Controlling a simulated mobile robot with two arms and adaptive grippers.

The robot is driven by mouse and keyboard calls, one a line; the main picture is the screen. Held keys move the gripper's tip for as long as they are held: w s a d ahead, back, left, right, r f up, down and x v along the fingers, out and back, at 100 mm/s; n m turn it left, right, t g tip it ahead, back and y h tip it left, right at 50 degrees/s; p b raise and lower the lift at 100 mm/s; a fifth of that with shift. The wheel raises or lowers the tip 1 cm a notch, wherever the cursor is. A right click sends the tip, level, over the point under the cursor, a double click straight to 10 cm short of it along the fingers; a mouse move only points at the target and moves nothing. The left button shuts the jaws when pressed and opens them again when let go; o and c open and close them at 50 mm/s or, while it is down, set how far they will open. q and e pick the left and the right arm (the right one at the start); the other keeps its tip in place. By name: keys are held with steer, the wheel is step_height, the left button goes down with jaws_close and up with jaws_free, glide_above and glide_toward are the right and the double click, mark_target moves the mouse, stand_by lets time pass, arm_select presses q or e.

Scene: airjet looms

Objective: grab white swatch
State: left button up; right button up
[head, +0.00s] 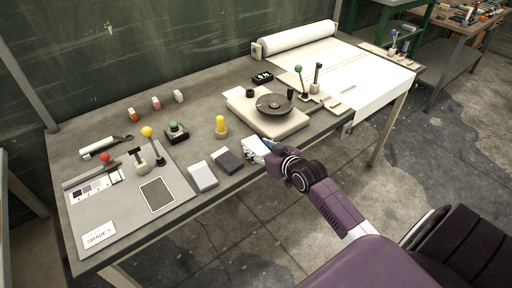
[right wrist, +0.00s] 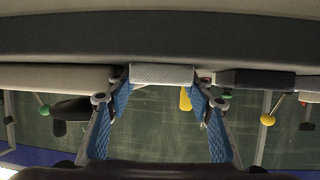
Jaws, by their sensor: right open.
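A white swatch (head: 256,149) lies at the front edge of the grey table, right of a dark grey swatch (head: 228,160) and a light grey swatch (head: 202,176). My right gripper (head: 270,146) is at the table's front edge, close against the white swatch and partly covering it. In the right wrist view the white swatch (right wrist: 162,74) shows its woven end between the blue-padded fingers of the open right gripper (right wrist: 162,92). I cannot tell whether the fingers touch it. My left gripper is not in view.
A cream block with a dark round disc (head: 274,104) stands just behind the white swatch. A white fabric roll (head: 300,36) is at the back right. Levers and a labelled board (head: 180,188) fill the left side.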

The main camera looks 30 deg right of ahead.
steer(key=c, duration=0.8)
steer(key=shift+r, duration=0.1)
